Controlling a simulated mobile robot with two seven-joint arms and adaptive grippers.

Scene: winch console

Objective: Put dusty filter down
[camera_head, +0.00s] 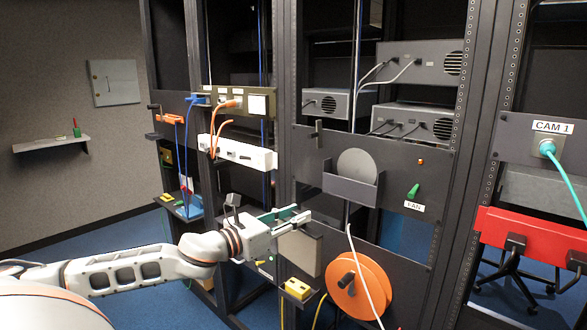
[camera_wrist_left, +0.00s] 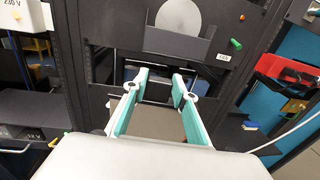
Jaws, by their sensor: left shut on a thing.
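My left gripper (camera_head: 299,214) reaches in from the left, in front of the lower dark panel of the middle rack. A flat grey-brown panel, which I take for the dusty filter (camera_head: 300,250), hangs just below its fingers. In the left wrist view the teal-lined fingers (camera_wrist_left: 160,78) stand apart, with the grey-brown filter (camera_wrist_left: 157,124) between them. The gripper is shut on it. The fingers and wrist hide part of its edges. My right gripper is in neither view.
A shelf bracket (camera_head: 350,190) with a grey disc is above right. A green fan switch (camera_head: 413,191) is beyond it. An orange reel (camera_head: 360,287) with a white cable and a yellow block (camera_head: 298,288) are close below. A small wall shelf (camera_head: 50,144) is at far left.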

